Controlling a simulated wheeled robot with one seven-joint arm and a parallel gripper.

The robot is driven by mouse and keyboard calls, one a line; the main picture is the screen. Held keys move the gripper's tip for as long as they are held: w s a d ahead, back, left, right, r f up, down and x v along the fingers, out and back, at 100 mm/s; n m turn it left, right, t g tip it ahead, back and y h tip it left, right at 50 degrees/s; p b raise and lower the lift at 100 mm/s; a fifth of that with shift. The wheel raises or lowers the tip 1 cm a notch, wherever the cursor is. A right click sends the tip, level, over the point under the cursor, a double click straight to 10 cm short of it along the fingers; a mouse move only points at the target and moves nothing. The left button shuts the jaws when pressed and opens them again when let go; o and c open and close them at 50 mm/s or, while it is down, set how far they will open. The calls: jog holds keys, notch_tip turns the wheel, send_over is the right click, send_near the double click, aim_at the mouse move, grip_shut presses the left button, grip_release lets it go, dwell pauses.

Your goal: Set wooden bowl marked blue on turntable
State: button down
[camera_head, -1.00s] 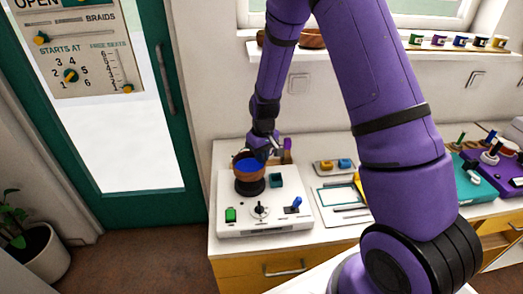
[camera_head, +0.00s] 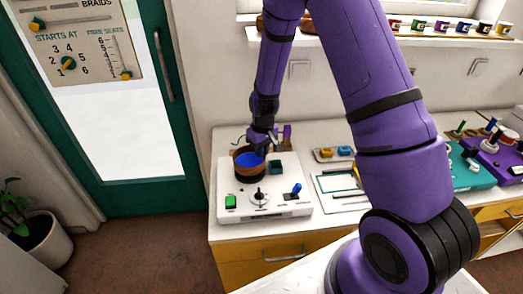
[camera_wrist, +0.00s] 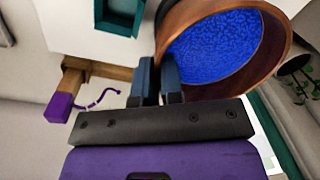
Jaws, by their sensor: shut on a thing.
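The wooden bowl with a blue inside (camera_head: 248,160) is at the black turntable (camera_head: 250,178) on the white console (camera_head: 278,207). It hides most of the turntable; I cannot tell whether the bowl rests on it. My gripper (camera_head: 268,149) is shut on the bowl's rim, at its back right in the head view. In the wrist view the fingers of my gripper (camera_wrist: 159,85) pinch the wall of the bowl (camera_wrist: 215,50), whose patterned blue inside faces the camera.
A teal square cup (camera_head: 276,167), a green button (camera_head: 230,201) and a blue lever (camera_head: 296,189) are on the console near the bowl. A purple-ended wooden piece (camera_wrist: 62,105) stands behind. A framed board (camera_head: 338,187) lies to the right.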

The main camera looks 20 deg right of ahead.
jog(key=shift+f, duration=0.2)
jog(key=shift+f, duration=0.3)
jog(key=shift+f, duration=0.15)
dwell(0.3)
jog(key=c, duration=1.2)
grip_release()
jog(key=shift+r, duration=3.55)
